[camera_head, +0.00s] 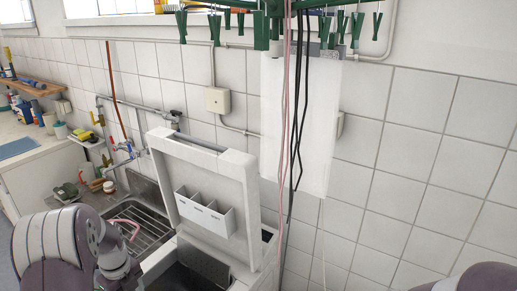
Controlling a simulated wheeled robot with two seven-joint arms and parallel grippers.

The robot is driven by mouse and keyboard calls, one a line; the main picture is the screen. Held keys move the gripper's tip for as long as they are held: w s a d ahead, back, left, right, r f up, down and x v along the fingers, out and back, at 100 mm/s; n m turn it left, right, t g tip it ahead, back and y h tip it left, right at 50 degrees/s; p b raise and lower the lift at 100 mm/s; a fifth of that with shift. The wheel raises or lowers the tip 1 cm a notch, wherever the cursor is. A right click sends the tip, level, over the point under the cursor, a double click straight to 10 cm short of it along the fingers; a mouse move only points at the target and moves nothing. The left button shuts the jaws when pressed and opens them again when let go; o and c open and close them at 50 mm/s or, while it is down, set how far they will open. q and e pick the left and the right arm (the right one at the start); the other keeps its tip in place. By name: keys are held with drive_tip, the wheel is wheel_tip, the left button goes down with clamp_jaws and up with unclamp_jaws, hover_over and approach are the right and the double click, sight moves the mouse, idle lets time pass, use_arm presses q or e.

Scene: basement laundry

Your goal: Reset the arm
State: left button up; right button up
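My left arm (75,250) shows at the lower left as a grey and purple rounded link. A small piece of my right arm (480,280) shows at the bottom right corner. Neither gripper is in the picture, so what the fingers hold is hidden.
A white top-loading washer with its lid (250,190) raised stands at the centre. A sink with a wire rack (140,222) is left of it. Green pegs (356,28) and cords (299,90) hang overhead in front of the tiled wall (430,150). The right side is clear.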

use_arm(q)
drive_tip(key=s+d+f+n+t+b, duration=0.1)
drive_tip(key=s+d+f+n+b, duration=0.5)
drive_tip(key=d+f+n+b, duration=0.4)
drive_tip(key=s+d+f+n+b, duration=0.6)
drive_tip(key=d+n+b, duration=0.3)
drive_tip(key=n+b, duration=0.35)
use_arm(e)
wheel_tip(320, 180, down, 22)
use_arm(q)
wheel_tip(320, 180, up, 12)
drive_tip(key=p, duration=1.2)
drive_tip(key=shift+r+p, duration=0.15)
drive_tip(key=shift+p, duration=0.25)
use_arm(e)
wheel_tip(320, 180, up, 12)
drive_tip(key=shift+w, duration=0.45)
use_arm(q)
drive_tip(key=shift+d, duration=0.1)
use_arm(e)
drive_tip(key=shift+r, duration=0.1)
